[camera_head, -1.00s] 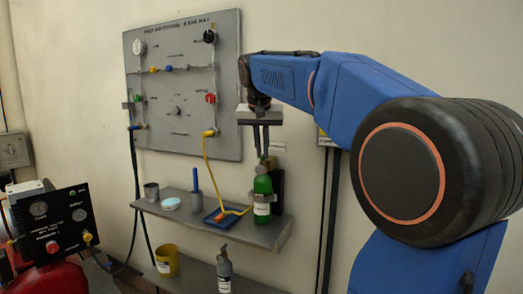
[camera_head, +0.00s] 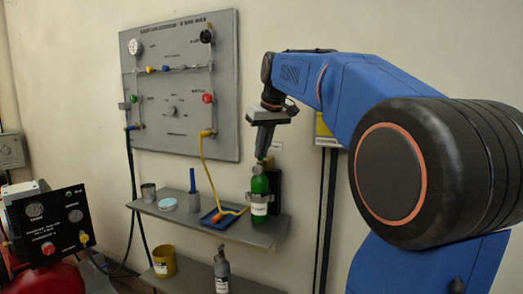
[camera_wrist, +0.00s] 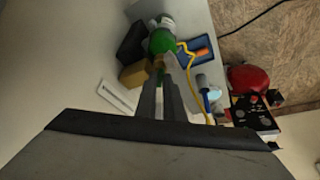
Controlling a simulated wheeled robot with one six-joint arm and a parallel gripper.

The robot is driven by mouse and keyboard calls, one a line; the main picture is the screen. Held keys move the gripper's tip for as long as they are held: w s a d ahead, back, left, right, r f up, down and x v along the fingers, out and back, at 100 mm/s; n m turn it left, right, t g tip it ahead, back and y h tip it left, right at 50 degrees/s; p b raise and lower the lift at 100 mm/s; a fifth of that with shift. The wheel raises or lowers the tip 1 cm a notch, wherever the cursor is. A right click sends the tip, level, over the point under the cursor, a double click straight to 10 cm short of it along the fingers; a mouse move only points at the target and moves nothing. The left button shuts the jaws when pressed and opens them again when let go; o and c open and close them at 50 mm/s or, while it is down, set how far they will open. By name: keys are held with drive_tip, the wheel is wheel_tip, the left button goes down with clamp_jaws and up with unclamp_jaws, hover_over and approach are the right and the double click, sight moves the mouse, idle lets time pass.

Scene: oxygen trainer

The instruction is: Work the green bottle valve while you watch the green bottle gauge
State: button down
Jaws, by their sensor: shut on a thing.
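The green bottle (camera_head: 260,188) stands upright in a grey clamp at the right end of the upper shelf. It also shows in the wrist view (camera_wrist: 160,41), beyond my fingers. My gripper (camera_head: 262,155) points down over the bottle's top, and its fingers are shut on the valve there. In the wrist view my gripper (camera_wrist: 168,72) covers most of the valve. A small grey round part, probably the green bottle gauge (camera_head: 257,169), sits at the bottle's neck; its face and needle are too small to read.
A blue tray (camera_head: 206,221) with a yellow hose lies left of the bottle on the shelf (camera_head: 190,228). A grey panel (camera_head: 150,110) with gauges and knobs hangs behind. A dark block (camera_head: 274,186) stands close behind the bottle. A grey bottle (camera_head: 222,268) stands below.

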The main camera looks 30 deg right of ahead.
idle(0.4)
drive_tip(key=c, duration=1.9)
unclamp_jaws()
drive_tip(key=shift+o, duration=0.2)
drive_tip(key=v, duration=1.7)
drive_tip(key=shift+r, duration=0.2)
drive_tip(key=shift+d, duration=0.15)
